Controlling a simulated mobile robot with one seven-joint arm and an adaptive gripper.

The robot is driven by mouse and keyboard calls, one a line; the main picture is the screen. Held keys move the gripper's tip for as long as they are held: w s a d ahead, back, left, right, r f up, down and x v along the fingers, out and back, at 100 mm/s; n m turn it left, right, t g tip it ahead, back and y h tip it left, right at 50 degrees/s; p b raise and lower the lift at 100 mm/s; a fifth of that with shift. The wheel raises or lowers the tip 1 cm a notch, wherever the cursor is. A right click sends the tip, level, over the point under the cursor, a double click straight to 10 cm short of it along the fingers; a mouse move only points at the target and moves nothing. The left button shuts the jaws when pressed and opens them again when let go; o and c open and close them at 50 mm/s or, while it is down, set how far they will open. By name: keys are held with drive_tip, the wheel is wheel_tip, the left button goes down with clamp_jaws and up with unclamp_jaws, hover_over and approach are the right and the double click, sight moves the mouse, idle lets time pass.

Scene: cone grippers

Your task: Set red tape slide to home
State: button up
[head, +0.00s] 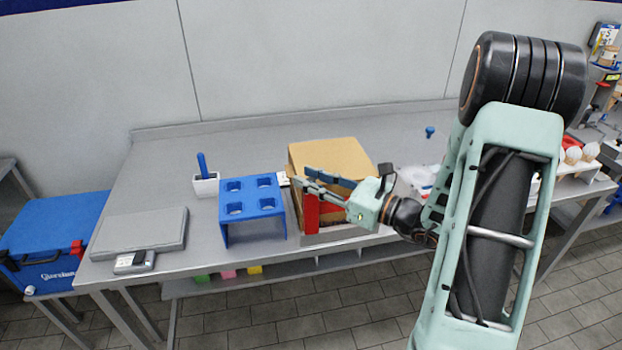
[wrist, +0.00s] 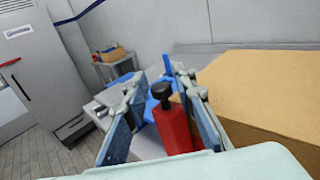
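A red upright part (head: 312,212), which looks like the red tape slide, stands at the front left of a brown cardboard box (head: 335,158) on the bench. In the wrist view the red part (wrist: 171,128) has a black knob (wrist: 161,90) on top. My gripper (head: 304,177) is open, at about the height of the box top, with its fingers pointing left over the red part. In the wrist view my gripper (wrist: 152,90) has its fingers apart, with the red part between them, closer to the right finger. Whether they touch is unclear. The slide's lower end is hidden.
A blue rack with holes (head: 252,205) stands just left of the red part. A white cup with a blue item (head: 205,184) is behind it. A grey scale (head: 139,231) lies at the left. The box (wrist: 265,95) crowds the right side of my gripper.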

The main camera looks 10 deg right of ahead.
clamp_jaws()
drive_tip(key=d, duration=1.6)
drive_tip(key=shift+d+b, duration=0.2)
drive_tip(key=shift+b, duration=0.1)
drive_tip(key=shift+o, duration=1.8)
unclamp_jaws()
drive_tip(key=shift+d, duration=0.2)
drive_tip(key=shift+a, duration=0.1)
